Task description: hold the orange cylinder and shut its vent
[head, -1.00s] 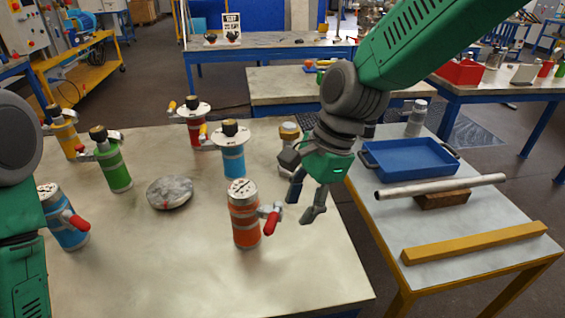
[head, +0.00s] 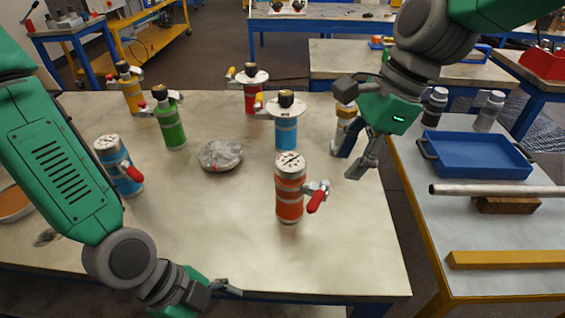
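The orange cylinder (head: 289,200) stands upright on the near right of the light table, with a gauge-like face on top. Its vent is a side valve with a red handle (head: 317,200), slanting down on the right side. My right gripper (head: 355,162) is open and empty, above and right of the handle, apart from it. A tan-banded cylinder is partly hidden behind its fingers. My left gripper (head: 226,289) is low at the table's front edge, left of and nearer than the orange cylinder, not touching it. Its fingers show too poorly to tell their opening.
Blue (head: 118,165), green (head: 171,122), yellow (head: 130,92), red (head: 251,92) and another blue cylinder (head: 286,130) stand around a grey round lump (head: 220,155). A side table at right holds a blue tray (head: 475,157), a pipe (head: 490,190) and a yellow bar (head: 510,259). The front middle is clear.

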